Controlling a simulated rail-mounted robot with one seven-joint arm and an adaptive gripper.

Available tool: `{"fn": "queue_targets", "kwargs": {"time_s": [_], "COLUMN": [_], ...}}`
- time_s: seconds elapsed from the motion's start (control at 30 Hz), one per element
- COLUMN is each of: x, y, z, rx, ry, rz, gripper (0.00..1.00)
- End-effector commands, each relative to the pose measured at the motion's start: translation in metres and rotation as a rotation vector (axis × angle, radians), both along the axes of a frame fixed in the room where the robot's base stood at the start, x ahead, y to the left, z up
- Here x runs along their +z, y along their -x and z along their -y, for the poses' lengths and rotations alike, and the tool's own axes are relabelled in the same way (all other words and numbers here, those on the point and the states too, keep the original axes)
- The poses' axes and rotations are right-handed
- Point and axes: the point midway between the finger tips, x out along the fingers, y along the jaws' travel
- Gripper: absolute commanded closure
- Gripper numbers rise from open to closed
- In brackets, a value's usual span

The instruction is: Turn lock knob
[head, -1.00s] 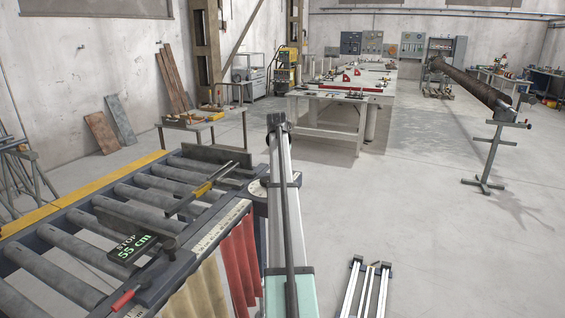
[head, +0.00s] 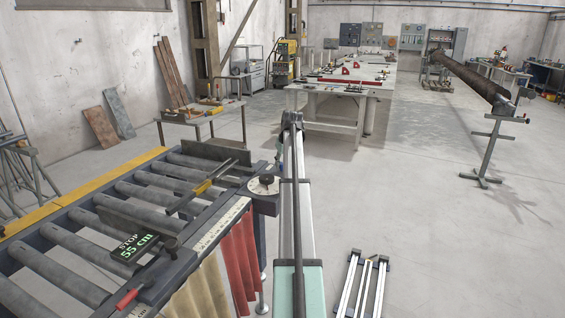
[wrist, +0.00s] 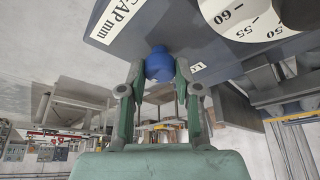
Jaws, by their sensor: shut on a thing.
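In the wrist view, the blue lock knob (wrist: 159,62) hangs at the edge of a dark plate (wrist: 175,30). My gripper (wrist: 160,73) has one finger on each side of the knob and is shut on it. A white label partly reading "L" sits beside the knob; the rest of its text is hidden. In the head view, my arm stands right of the dial housing, and I cannot make out the fingers or the knob clearly there.
A numbered white dial (wrist: 245,16) is close to the knob; it also shows in the head view (head: 264,185). The roller conveyor (head: 95,240) with a "STOP 55 cm" display (head: 147,247) is at left. Floor (head: 430,240) at right is mostly clear.

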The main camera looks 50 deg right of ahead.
Motion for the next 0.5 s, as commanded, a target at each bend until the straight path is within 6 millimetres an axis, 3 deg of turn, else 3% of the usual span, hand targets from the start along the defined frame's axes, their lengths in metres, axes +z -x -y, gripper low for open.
{"fn": "queue_targets", "kwargs": {"time_s": [0.43,0.47,0.5], "x": [-0.0012,-0.0012,-0.0011], "y": [0.0005,0.0005,0.0005], "z": [-0.0004,-0.0004,-0.0004], "rx": [0.011,0.011,0.010], "ry": [-0.001,-0.001,-0.002], "rz": [-0.003,-0.003,-0.003], "gripper": [1.00,0.57,0.43]}}
